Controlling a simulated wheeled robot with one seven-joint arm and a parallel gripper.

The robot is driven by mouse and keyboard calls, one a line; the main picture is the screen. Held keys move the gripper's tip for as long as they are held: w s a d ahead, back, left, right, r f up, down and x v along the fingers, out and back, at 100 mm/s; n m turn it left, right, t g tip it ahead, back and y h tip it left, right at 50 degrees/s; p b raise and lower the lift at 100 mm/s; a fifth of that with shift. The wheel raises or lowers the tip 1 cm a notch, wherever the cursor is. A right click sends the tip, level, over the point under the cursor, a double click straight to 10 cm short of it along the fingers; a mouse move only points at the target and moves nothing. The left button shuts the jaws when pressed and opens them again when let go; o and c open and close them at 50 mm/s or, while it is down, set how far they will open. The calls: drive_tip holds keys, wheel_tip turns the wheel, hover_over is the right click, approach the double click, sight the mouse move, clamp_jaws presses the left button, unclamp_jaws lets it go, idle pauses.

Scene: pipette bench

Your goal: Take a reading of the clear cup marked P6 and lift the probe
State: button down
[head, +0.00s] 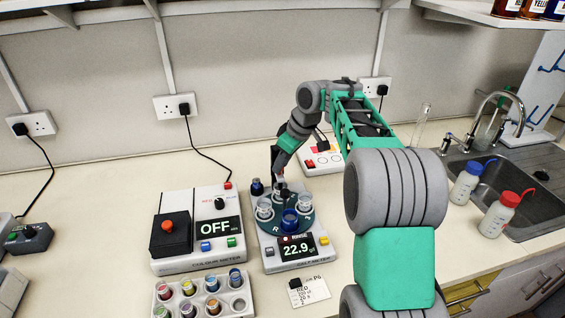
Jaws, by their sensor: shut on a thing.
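The salt meter (287,259) stands on the bench left of my arm, its display (297,248) reading about 22.9. Its round dark tray carries small cups: a clear cup (265,211) at the left, another clear cup (305,201) at the right and a blue cup (290,221) in front. No P6 mark is legible on any cup. My gripper (280,183) is low over the back of the tray, shut on what looks like the probe. The probe is mostly hidden by the gripper, and whether its tip is inside a cup cannot be told.
The colour meter (198,259), showing OFF, stands close on the left. A rack of coloured vials (240,305) and a card reading P6 (312,291) lie in front. A white box with coloured buttons (321,160) is behind. Wash bottles (465,184) and the sink (535,190) are right.

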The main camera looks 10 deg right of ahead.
wheel_tip(320, 180, up, 6)
drive_tip(key=p, duration=0.5)
drive_tip(key=shift+p, duration=0.35)
drive_tip(key=shift+w+f, duration=0.1)
drive_tip(key=shift+f, duration=0.05)
drive_tip(key=c, duration=1.5)
unclamp_jaws()
drive_tip(key=p+v, duration=0.1)
drive_tip(key=v, duration=0.6)
drive_tip(key=shift+d+r, duration=0.1)
drive_tip(key=shift+r, duration=0.25)
